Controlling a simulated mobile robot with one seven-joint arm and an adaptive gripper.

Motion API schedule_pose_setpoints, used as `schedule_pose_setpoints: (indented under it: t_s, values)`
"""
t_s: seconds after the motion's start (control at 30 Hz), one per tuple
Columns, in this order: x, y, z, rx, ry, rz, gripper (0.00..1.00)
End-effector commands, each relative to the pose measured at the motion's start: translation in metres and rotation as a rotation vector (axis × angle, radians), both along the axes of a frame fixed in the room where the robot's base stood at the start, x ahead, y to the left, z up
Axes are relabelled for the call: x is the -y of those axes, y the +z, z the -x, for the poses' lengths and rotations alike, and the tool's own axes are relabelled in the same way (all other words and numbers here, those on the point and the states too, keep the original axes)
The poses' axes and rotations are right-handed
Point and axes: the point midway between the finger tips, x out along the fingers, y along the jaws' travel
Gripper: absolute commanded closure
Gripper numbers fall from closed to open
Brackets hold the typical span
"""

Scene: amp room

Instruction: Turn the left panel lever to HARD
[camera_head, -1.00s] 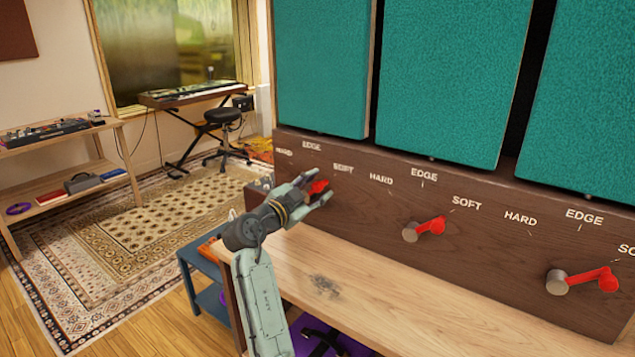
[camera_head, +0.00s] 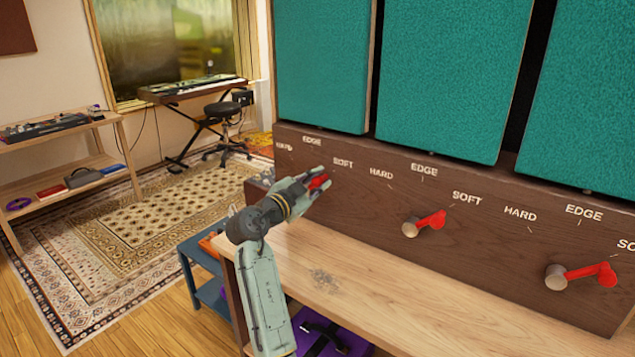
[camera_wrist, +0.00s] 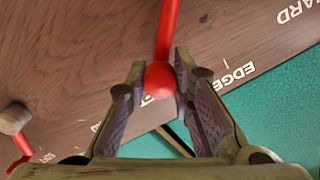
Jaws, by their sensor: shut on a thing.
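The left panel lever has a red handle (camera_head: 319,182) that shows between my fingers in the head view. My gripper (camera_head: 317,181) is at the left end of the brown panel, shut on this handle. In the wrist view, the red ball end (camera_wrist: 159,80) of the lever sits between the two fingers of my gripper (camera_wrist: 160,82), with its red rod running up out of frame. The left lever's labels HARD (camera_head: 284,147), EDGE (camera_head: 312,141) and SOFT (camera_head: 343,163) show above it. My gripper hides the lever's pivot in the head view.
The brown panel (camera_head: 470,265) also bears a middle red lever (camera_head: 431,222) and a right red lever (camera_head: 590,271), both pointing right. Teal cloth panels (camera_head: 450,75) stand above. A blue stand (camera_head: 208,295) is at the left.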

Motion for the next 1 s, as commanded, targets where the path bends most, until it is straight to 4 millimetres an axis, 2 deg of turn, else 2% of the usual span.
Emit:
schedule_pose_setpoints:
  t_s: [0.67, 1.0]
  values:
    - [-0.001, 0.001, -0.001, -0.011, 0.000, 0.015, 1.00]
    - [-0.012, 0.010, -0.008, -0.113, 0.001, 0.155, 1.00]
